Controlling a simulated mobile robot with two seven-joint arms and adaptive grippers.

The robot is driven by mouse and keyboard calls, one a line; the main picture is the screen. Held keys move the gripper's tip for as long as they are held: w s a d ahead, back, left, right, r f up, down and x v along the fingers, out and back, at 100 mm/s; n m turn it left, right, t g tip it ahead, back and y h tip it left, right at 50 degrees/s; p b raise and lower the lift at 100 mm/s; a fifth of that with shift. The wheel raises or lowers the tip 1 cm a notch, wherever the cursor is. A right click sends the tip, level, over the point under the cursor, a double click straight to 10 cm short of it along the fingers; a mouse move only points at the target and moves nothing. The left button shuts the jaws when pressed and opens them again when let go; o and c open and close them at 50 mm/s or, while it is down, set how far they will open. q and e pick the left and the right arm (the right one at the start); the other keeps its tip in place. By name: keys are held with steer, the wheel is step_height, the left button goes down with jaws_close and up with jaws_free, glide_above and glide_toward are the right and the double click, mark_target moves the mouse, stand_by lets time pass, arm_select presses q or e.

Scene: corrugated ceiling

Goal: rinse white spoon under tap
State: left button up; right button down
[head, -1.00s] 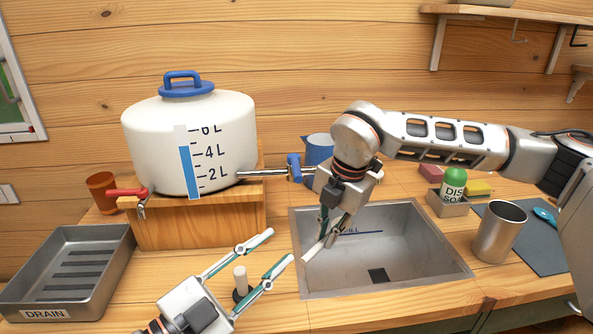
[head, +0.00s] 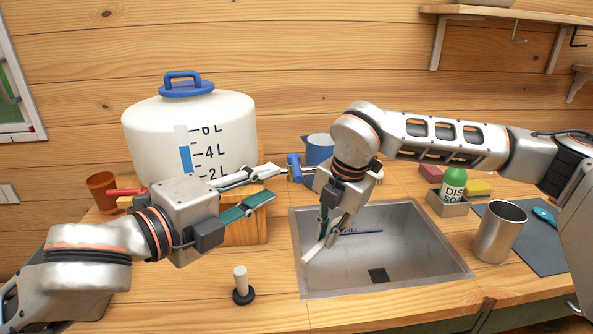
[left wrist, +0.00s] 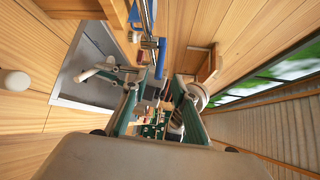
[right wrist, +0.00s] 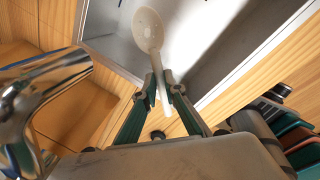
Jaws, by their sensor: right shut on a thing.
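My right gripper (head: 331,230) is shut on the white spoon (head: 312,252) above the left part of the sink (head: 400,260). In the right wrist view the spoon's bowl (right wrist: 149,30) points away beyond the fingertips, over the sink. The tap is a metal pipe from the water tank (head: 220,125) with a blue handle (head: 294,167); its outlet is largely hidden behind my right gripper. My left gripper (head: 266,184) is open, its fingers pointing right toward the blue handle, apart from it. The handle also shows between and beyond the fingers in the left wrist view (left wrist: 160,55). No running water is visible.
A white peg on a black base (head: 242,285) stands on the counter left of the sink. A metal cup (head: 499,232), soap bottle (head: 453,185) and sponges stand on the right. A blue jug (head: 319,148) is behind the tap.

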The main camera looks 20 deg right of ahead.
mark_target(297, 167)
arm_select(q)
steer(key=x, duration=0.9)
steer(key=shift+w+d, duration=0.15)
jaws_close()
